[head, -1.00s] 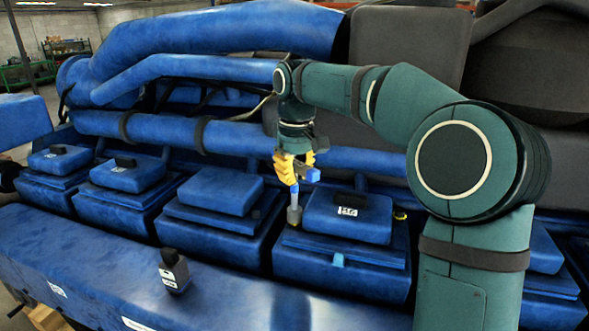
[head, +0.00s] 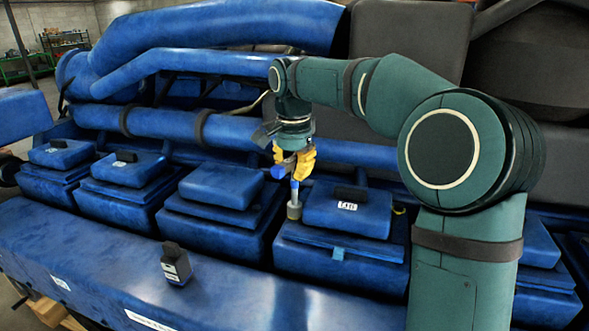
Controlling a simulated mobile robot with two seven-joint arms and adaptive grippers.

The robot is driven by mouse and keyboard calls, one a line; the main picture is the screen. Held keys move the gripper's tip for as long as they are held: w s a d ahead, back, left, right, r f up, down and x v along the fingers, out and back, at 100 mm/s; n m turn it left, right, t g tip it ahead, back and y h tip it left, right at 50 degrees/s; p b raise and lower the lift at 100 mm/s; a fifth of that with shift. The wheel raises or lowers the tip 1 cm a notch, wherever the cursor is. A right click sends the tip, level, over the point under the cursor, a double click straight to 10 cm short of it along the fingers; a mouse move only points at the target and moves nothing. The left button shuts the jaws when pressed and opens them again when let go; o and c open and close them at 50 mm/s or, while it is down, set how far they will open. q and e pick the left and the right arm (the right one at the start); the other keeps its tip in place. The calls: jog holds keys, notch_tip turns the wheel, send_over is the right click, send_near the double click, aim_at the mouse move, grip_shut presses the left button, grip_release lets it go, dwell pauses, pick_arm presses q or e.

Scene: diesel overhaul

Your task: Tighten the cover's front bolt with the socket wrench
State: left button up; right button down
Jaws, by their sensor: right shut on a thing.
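My right gripper (head: 294,161), with yellow fingers, is shut on the socket wrench (head: 294,190) and holds it upright. The wrench's blue handle points left just below the fingers, and its grey socket end is down at the left edge of the blue cover (head: 366,222) with a black handle and white label. A bolt under the socket is hidden, and I cannot tell how fully the socket sits on it. My left gripper is not in view.
Similar blue covers (head: 222,189) run in a row to the left. Blue pipes (head: 160,128) pass behind the wrench. The ledge around the bottle is clear.

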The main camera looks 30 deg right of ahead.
jog(key=m, duration=0.6)
jog(key=shift+m, duration=0.3)
jog(key=m, duration=0.5)
